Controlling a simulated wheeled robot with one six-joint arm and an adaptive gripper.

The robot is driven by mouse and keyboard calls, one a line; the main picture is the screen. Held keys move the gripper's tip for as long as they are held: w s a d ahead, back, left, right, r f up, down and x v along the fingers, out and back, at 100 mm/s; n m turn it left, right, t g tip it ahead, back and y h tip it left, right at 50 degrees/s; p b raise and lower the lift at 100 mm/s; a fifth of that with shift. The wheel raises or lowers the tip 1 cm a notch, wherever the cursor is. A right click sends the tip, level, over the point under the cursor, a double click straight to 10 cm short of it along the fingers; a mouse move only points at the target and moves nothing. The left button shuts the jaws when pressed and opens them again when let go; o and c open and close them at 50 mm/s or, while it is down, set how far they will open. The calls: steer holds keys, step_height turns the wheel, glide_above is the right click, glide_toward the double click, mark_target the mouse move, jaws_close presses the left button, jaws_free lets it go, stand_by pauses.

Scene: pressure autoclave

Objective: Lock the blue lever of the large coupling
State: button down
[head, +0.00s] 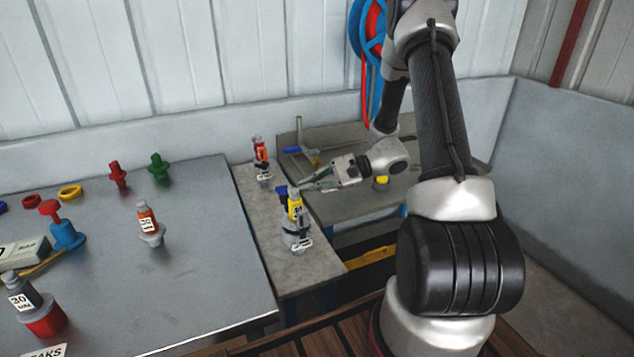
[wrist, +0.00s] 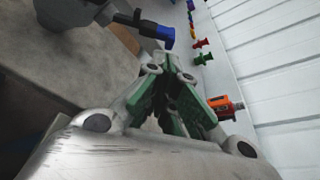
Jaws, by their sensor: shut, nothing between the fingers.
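The large coupling (head: 292,240) stands upright on the narrow grey ledge in the head view, with a yellow tagged part on top. Its blue lever (head: 282,190) shows at the upper left of the coupling. In the wrist view the blue lever (wrist: 152,27) sticks out at the top, beside the grey coupling body (wrist: 68,10). My gripper (head: 304,187) is just right of the coupling's top, level with the lever. In the wrist view its green-padded fingers (wrist: 161,68) are together and hold nothing. A gap shows between fingertips and lever; contact cannot be seen.
A smaller red-tagged fitting (head: 262,165) stands behind on the ledge (head: 312,278). A second bench (head: 345,207) lies under my wrist, with a blue-handled part (head: 298,150). The left metal table (head: 200,245) holds several fittings. A blue hose reel (head: 368,40) hangs behind.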

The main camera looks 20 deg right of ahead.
mark_target(284, 196)
steer(key=x, duration=0.5)
steer(key=shift+r, duration=0.1)
stand_by(0.3)
steer(key=s+r+n+t+y, duration=0.2)
steer(key=s+r+n, duration=0.3)
steer(key=n, duration=0.2)
stand_by(0.7)
steer(key=shift+s, duration=0.15)
stand_by(0.4)
